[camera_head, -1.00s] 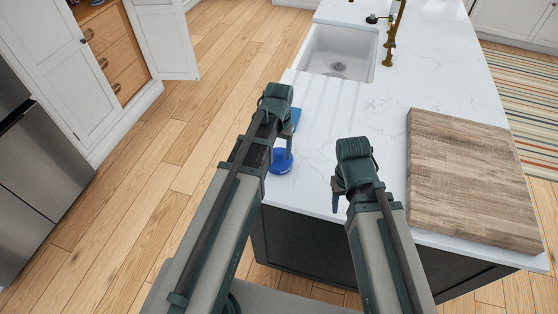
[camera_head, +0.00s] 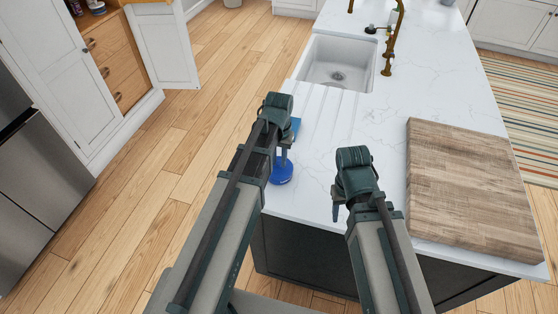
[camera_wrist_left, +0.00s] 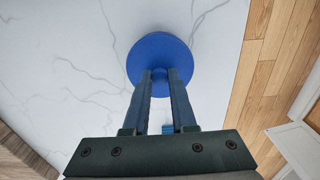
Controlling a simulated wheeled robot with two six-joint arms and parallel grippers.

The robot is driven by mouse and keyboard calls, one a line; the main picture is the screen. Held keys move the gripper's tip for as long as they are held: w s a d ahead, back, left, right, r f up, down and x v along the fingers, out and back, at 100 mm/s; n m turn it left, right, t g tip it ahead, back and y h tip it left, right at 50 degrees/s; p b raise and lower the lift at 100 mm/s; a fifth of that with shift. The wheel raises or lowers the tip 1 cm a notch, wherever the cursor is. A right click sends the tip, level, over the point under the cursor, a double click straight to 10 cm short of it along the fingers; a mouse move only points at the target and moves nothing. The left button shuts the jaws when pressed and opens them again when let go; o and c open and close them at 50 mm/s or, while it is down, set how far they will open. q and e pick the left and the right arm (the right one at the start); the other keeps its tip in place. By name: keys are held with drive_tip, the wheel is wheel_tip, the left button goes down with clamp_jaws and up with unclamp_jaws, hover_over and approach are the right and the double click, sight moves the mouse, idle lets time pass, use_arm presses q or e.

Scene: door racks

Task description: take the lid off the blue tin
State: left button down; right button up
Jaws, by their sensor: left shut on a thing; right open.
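The blue tin's round blue lid (camera_head: 281,173) shows near the left edge of the white counter. In the left wrist view the lid (camera_wrist_left: 160,48) is a flat blue disc with a small knob. My left gripper (camera_wrist_left: 160,72) is shut on that knob from above. In the head view my left gripper (camera_head: 283,157) stands upright over the lid. The tin's body is hidden under the lid, and I cannot tell whether the lid is raised from it. My right gripper (camera_head: 338,205) is open and empty above the counter's front part.
A thick wooden board (camera_head: 470,190) lies on the counter at the right. A white sink (camera_head: 338,62) with a brass tap (camera_head: 390,45) is set in the far part. A small blue item (camera_head: 295,126) lies behind my left gripper. The counter's middle is clear.

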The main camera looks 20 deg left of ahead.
sight(279, 162)
use_arm(q)
wheel_tip(279, 162, up, 3)
drive_tip(key=p, duration=0.2)
drive_tip(key=shift+p, duration=0.35)
drive_tip(key=shift+w+d+r, duration=0.2)
drive_tip(key=shift+d+r, duration=0.05)
drive_tip(key=shift+r, duration=0.05)
drive_tip(key=w+d, duration=0.3)
drive_tip(key=d, duration=0.4)
drive_tip(key=w+d+p, duration=0.1)
drive_tip(key=w+d, duration=0.2)
drive_tip(key=d, duration=0.4)
drive_tip(key=shift+r, duration=0.45)
use_arm(e)
wheel_tip(279, 162, up, 4)
drive_tip(key=shift+r, duration=0.25)
